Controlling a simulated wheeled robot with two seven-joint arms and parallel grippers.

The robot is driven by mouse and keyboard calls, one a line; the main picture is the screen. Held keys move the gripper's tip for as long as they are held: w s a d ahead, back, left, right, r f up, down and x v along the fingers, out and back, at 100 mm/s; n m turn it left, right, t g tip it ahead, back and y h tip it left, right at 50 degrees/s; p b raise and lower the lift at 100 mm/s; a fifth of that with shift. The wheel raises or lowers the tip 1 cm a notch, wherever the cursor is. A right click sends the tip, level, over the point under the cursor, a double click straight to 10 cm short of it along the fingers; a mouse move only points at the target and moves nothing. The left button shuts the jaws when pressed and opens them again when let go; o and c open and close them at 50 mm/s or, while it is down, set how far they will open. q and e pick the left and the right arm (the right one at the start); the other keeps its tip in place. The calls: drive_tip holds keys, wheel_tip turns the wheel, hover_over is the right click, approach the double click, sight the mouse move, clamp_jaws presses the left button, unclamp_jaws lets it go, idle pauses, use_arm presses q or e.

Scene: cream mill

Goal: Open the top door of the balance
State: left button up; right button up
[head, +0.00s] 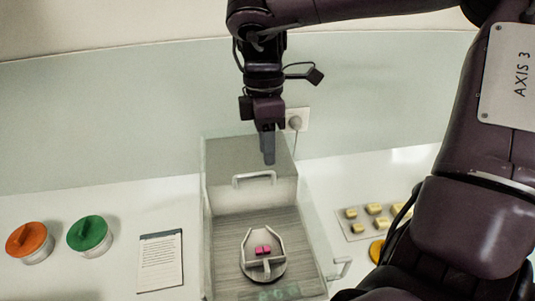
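The balance (229,207) stands in the middle of the bench, a box with clear walls and a grey rear housing. A pale bar handle (254,178) lies across its top, near the housing's front edge. I cannot tell how far the top door is open. A second handle (341,268) is on its right side. Inside, a pan (266,273) holds small pink pieces (262,249). My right gripper (268,161) points down over the rear of the balance, behind the handle and apart from it. Its fingers overlap in this view, so their opening is unclear. My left gripper is out of view.
A notepad (160,261) lies beside the balance. A tray (357,235) of yellowish blocks is at the right, partly behind my arm. A wall socket (295,120) is behind.

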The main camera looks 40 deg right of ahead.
drive_tip(key=r, duration=0.4)
drive_tip(key=shift+w+d+r, duration=0.1)
drive_tip(key=shift+w+d, duration=0.05)
drive_tip(key=shift+w, duration=0.2)
